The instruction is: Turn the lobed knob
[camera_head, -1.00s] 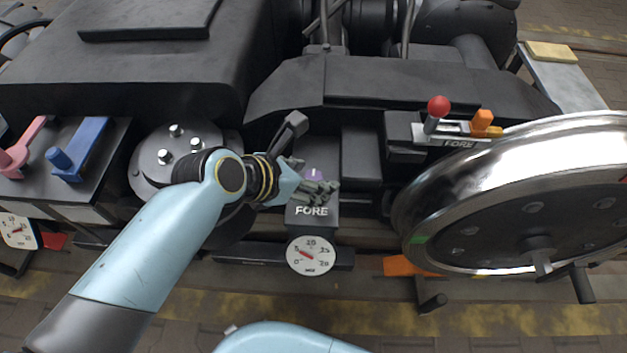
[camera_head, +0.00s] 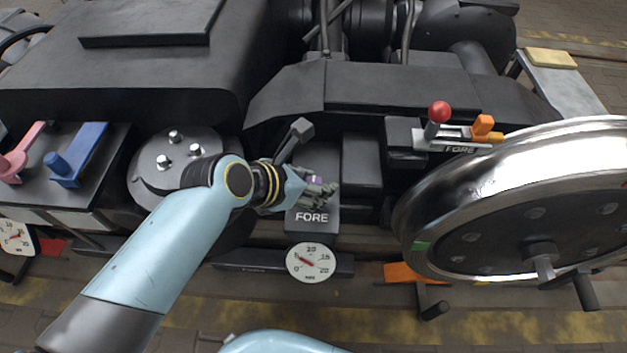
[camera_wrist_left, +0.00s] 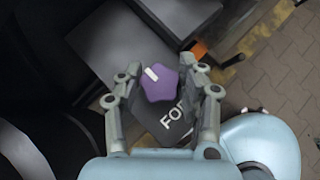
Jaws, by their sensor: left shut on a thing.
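The purple lobed knob (camera_wrist_left: 160,84) with a white pointer mark sits on a dark block lettered FORE (camera_head: 312,216). In the head view only a little purple of the knob (camera_head: 314,178) shows behind the fingers. My left gripper (camera_head: 322,188) comes in from the left and is shut on the knob. In the left wrist view its two fingers (camera_wrist_left: 166,80) stand on either side of the knob, and the white mark points to the upper left. My right gripper is out of sight.
A white dial (camera_head: 311,262) hangs below the block. A red-ball lever (camera_head: 439,112) and orange handle (camera_head: 483,125) stand to the right, above a large steel wheel (camera_head: 530,170). A blue handle (camera_head: 75,160) and studded disc (camera_head: 170,160) lie left.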

